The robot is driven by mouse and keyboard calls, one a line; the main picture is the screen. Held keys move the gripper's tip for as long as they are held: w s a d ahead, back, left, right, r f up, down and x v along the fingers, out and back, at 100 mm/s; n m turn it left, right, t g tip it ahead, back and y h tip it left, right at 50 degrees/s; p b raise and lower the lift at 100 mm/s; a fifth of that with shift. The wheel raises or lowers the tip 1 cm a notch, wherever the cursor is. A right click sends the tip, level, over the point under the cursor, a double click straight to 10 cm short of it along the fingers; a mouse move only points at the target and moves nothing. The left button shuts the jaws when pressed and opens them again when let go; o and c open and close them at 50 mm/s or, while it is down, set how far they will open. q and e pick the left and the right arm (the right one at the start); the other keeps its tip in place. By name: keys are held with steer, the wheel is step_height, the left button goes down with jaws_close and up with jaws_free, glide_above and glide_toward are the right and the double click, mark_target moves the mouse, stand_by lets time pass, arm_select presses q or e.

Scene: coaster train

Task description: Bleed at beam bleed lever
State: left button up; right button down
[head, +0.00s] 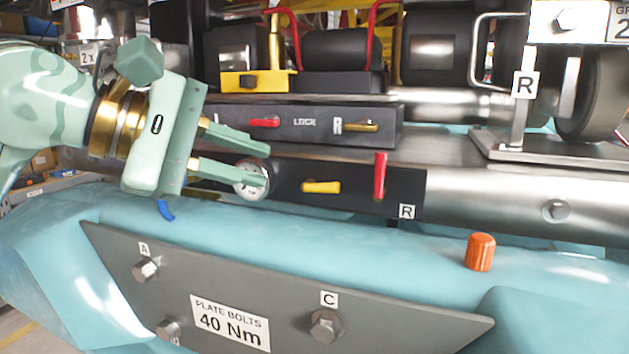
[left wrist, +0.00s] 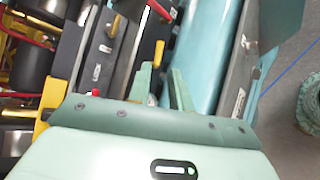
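The lower black panel (head: 290,198) on the beam carries a round gauge (head: 252,180), a yellow lever (head: 321,187) lying nearly level, and an upright red lever (head: 380,176). No label names the bleed lever. My left gripper (head: 267,166) is open and empty, its fingers pointing right; the lower finger partly covers the gauge. The yellow lever is just beyond the fingertips, apart from them in the head view. In the left wrist view the yellow lever (left wrist: 158,54) appears ahead between the two fingertips (left wrist: 161,66). My right gripper is not in view.
A blue lever (head: 165,210) hangs below my gripper.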

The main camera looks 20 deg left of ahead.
mark_target(328, 190)
arm_select(q)
steer(key=x, duration=0.9)
steer(key=shift+w+d, duration=0.15)
steer(key=shift+d, duration=0.1)
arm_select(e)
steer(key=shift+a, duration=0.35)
arm_select(q)
jaws_close()
steer(key=shift+r+y+p, duration=0.2)
steer(key=shift+y+p, duration=0.1)
steer(key=shift+p, duration=0.55)
steer(key=shift+d+f+m+p, duration=0.1)
steer(key=shift+m+p, duration=0.2)
steer(key=shift+p, duration=0.05)
steer(key=shift+f, duration=0.25)
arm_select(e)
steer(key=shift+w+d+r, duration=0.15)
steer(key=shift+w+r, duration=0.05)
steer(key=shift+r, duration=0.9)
